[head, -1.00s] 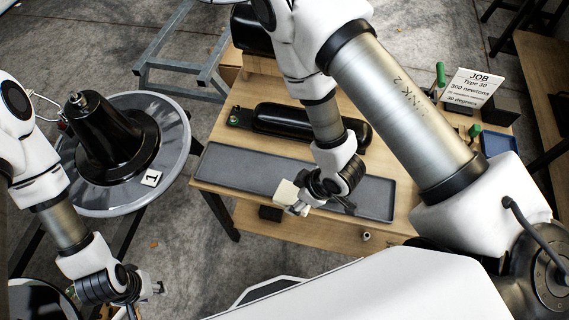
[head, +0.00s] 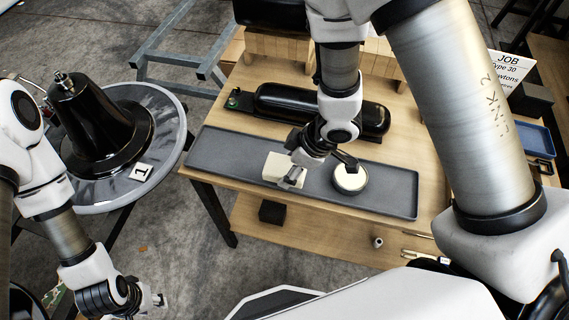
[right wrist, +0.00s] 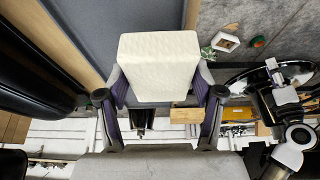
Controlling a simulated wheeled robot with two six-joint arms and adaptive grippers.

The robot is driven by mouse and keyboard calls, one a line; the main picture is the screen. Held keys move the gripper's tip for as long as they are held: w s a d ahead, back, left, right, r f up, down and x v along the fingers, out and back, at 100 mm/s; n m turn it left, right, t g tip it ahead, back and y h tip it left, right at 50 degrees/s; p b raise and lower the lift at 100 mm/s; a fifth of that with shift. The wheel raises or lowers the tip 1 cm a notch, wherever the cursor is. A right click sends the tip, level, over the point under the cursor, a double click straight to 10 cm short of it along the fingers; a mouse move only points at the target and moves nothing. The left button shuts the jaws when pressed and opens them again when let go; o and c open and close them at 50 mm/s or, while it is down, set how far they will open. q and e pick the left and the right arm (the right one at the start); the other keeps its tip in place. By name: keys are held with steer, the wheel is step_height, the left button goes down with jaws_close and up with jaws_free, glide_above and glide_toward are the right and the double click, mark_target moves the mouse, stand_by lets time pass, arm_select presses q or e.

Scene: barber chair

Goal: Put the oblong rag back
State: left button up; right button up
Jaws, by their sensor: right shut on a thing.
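The oblong rag (head: 283,167) is a cream block. My right gripper (head: 294,180) is shut on it, over the middle of the long grey tray (head: 225,160). In the right wrist view the rag (right wrist: 158,62) sits between the two fingers of the right gripper (right wrist: 160,95), with part of the grey tray (right wrist: 95,25) behind it. I cannot tell whether the rag touches the tray. My left gripper (head: 152,302) is at the lower left, away from the bench, and looks empty; its finger gap is unclear.
A round tin with a cream top (head: 350,179) stands in the tray, right of the rag. A black cylinder (head: 315,110) lies behind the tray. A black cone on a grey disc (head: 167,160) stands left. A blue tray (head: 530,138) is at right.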

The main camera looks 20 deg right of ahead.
mark_target(285, 160)
steer(key=w, duration=0.3)
steer(key=w+p, duration=0.1)
steer(key=shift+w+d+f, duration=0.2)
steer(key=shift+w+f, duration=0.05)
steer(key=shift+w, duration=0.1)
step_height(285, 160, down, 4)
steer(key=b, duration=0.4)
steer(key=shift+r+b, duration=0.1)
steer(key=shift+b, duration=0.2)
steer(key=shift+r, duration=0.2)
steer(key=shift+c, duration=0.4)
steer(key=shift+f, duration=0.1)
steer(key=o, duration=1.1)
